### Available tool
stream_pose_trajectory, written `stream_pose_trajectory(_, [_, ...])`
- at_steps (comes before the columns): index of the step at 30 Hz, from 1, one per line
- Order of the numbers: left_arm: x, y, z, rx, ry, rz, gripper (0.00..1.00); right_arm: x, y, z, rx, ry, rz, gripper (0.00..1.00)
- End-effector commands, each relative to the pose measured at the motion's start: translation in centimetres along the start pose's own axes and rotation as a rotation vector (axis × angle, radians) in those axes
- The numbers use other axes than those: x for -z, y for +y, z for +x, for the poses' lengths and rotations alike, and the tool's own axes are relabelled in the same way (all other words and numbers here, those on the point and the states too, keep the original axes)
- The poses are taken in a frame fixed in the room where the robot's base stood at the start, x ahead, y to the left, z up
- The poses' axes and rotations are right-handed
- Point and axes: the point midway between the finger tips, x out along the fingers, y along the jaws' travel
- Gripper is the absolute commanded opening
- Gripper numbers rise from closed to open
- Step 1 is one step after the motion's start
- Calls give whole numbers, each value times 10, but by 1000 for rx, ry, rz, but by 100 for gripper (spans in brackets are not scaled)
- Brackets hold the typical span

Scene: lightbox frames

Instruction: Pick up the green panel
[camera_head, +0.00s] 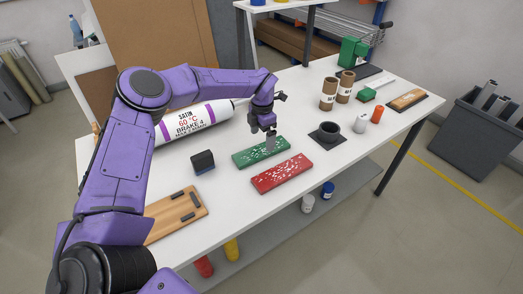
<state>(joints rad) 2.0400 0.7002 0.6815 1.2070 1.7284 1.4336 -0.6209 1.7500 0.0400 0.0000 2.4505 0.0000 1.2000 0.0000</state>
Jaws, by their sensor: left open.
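The green panel (247,156) is a flat rectangle with white speckles lying on the white table (300,122), near its middle. My left gripper (270,143) points down at the panel's right part, its fingertips over or at the surface. I cannot tell whether they touch it. The left gripper is open, with nothing seen held in it. A similar red panel (281,173) lies just in front of the green one, a little to the right. My right gripper does not show.
A dark block (203,162) sits left of the green panel, and a wooden board (178,214) lies at front left. A black holder (327,135) stands to the right. A large white-and-purple tube (195,122) lies behind my arm. Brown cylinders (329,94) stand farther back.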

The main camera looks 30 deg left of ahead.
Motion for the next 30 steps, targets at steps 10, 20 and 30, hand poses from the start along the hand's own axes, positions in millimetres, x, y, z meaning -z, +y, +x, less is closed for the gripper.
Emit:
stream_pose_trajectory(10, [-2, 1, 50, 0, 2, -4, 98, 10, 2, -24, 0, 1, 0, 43])
stream_pose_trajectory(20, [-2, 2, 54, -1, -1, -4, 65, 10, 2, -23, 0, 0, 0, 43])
stream_pose_trajectory(30, [-2, 2, 54, -1, -2, -5, 30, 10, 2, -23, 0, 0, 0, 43])
